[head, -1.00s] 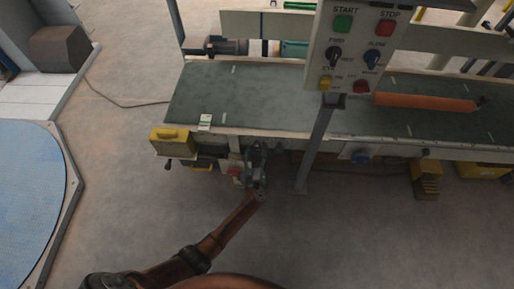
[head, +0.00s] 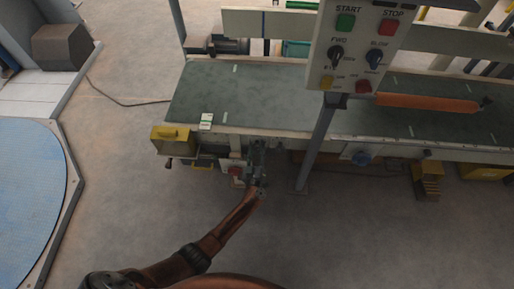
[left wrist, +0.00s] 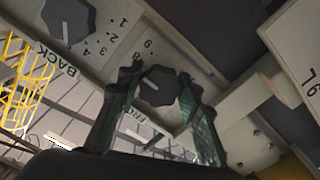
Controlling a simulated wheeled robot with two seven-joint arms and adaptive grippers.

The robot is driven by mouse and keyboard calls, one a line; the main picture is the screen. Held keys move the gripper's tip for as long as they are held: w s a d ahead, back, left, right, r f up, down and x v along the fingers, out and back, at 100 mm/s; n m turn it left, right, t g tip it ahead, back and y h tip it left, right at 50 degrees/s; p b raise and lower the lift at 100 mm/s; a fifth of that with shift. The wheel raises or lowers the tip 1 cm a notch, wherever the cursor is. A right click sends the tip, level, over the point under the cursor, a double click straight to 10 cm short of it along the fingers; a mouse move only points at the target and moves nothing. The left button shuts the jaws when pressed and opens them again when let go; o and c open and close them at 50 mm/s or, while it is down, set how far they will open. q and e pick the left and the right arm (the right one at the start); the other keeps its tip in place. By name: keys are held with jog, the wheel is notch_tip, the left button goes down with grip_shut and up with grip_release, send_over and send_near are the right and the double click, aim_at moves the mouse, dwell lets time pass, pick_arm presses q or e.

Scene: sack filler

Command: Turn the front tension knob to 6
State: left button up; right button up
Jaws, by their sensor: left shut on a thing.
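The front tension knob (left wrist: 157,87) is a dark, many-sided knob with a white pointer line, on a pale panel in the left wrist view. Its label is partly covered by a finger, and most of its scale is hidden; I cannot tell its setting. My left gripper (left wrist: 163,105) has its green fingers on both sides of this knob and is shut on it. In the head view my left gripper (head: 256,155) is at the conveyor's front edge, where it hides the knob. The similar back knob (left wrist: 68,20), labelled BACK, is at upper left. My right gripper is not seen.
The green conveyor belt (head: 275,95) lies above and behind the gripper. A control panel (head: 352,45) stands on a grey post (head: 317,145) to the right. A yellow box (head: 171,138) is left of the gripper. The floor in front is open.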

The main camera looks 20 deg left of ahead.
pick_arm(q)
jog(key=shift+n, duration=0.3)
jog(key=shift+c, duration=0.5)
jog(key=shift+n, duration=0.3)
jog(key=shift+f+n, duration=0.1)
jog(key=shift+n, duration=2)
jog(key=n+b, duration=0.1)
jog(key=n, duration=0.1)
jog(key=shift+n, duration=1.6)
jog(key=shift+n+b, duration=0.3)
jog(key=shift+n, duration=0.4)
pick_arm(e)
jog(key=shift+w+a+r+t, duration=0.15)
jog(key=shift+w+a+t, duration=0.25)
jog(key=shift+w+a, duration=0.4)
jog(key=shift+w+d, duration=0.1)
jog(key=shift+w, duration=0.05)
